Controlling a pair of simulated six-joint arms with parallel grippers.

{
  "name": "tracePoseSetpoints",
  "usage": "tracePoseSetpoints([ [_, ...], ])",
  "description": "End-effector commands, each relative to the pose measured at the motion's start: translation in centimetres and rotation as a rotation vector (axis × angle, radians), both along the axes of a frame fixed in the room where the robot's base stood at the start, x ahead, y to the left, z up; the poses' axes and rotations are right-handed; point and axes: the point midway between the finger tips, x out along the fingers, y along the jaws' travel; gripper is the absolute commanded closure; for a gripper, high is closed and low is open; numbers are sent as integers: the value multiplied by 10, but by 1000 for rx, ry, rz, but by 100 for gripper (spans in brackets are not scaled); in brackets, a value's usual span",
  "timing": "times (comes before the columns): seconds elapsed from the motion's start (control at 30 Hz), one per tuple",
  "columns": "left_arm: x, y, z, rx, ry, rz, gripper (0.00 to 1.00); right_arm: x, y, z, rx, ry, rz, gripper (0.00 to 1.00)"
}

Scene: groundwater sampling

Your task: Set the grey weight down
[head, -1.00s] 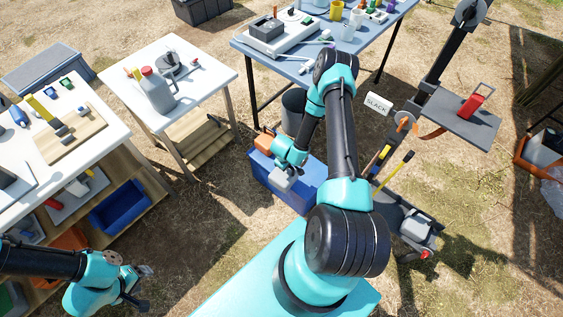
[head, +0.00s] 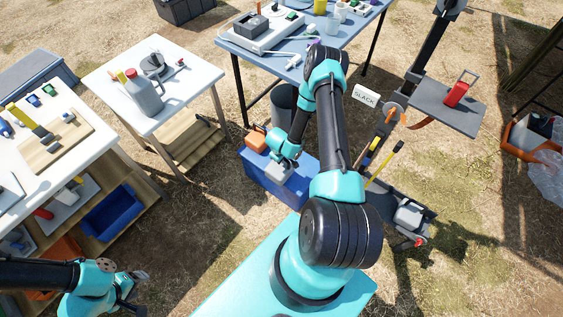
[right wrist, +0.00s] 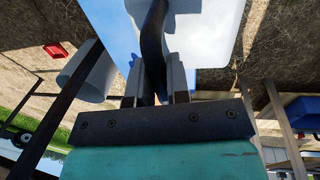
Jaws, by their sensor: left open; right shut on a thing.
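My right gripper (head: 283,159) is over the blue box (head: 303,186) on the ground in the head view. A pale grey block, apparently the grey weight (head: 277,173), shows at its tip. In the right wrist view my right gripper (right wrist: 155,88) is shut on a dark curved piece (right wrist: 154,45), which looks like a handle. A pale blue-white surface lies behind it. I cannot tell whether the weight touches the box. My left gripper (head: 132,288) is open and empty at the lower left, apart from the weight.
An orange item (head: 256,140) sits at the box's left end. A dark bucket (head: 284,100) stands behind the box. A white table (head: 113,80) with a grey jug (head: 146,94) is at left. A grey shelf (head: 455,112) holding a red object and a "SLACK" sign (head: 366,97) are at right.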

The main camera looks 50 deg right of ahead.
Motion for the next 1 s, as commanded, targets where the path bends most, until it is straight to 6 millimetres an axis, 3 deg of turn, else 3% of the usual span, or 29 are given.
tracePoseSetpoints([
  [0.6, 0, 0, 0, 0, 0, 0, 43, 65, -73, -8, -3, -3, -1, 100],
  [1.0, 0, 0, 0, 0, 0, 0, 43, 80, -90, -10, -2, -2, 1, 100],
])
